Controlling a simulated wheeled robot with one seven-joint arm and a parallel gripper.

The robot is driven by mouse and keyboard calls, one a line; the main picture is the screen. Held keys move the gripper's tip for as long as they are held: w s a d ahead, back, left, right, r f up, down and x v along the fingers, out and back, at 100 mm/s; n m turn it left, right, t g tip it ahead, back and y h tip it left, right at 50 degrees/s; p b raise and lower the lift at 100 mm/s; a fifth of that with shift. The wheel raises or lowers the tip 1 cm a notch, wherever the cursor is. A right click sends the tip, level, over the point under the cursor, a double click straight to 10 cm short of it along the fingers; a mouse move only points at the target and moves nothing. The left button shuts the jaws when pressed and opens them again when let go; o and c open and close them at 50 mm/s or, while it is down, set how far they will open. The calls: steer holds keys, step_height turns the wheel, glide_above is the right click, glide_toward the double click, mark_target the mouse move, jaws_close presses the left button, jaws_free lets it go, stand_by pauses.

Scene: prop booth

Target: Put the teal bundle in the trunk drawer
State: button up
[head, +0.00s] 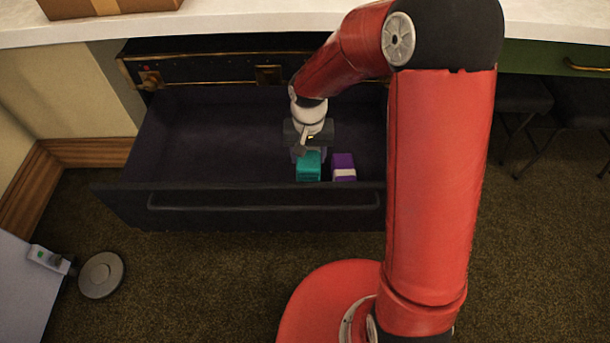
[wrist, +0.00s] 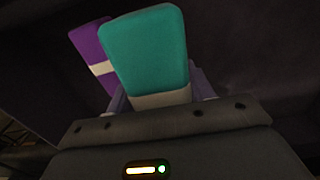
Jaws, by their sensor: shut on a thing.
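The teal bundle (head: 308,168) is held by my gripper (head: 305,152) inside the open trunk drawer (head: 220,187). In the wrist view the teal bundle (wrist: 147,50) stands out from between the fingers of my gripper (wrist: 160,100), with a pale band near its gripped end. The drawer is pulled out, with a dark interior and a long front handle. I cannot tell whether the bundle touches the drawer floor.
A purple bundle with a white band (head: 343,167) lies in the drawer just right of the teal one; it also shows in the wrist view (wrist: 88,45). The drawer's left side is empty. A cardboard box (head: 110,8) sits on the white counter (head: 230,18) above.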

step_height(320, 180, down, 10)
steer(key=shift+f+b, duration=0.2)
steer(key=shift+b, duration=0.25)
steer(key=shift+f, duration=0.2)
steer(key=o, duration=1.1)
steer(key=shift+r, duration=0.15)
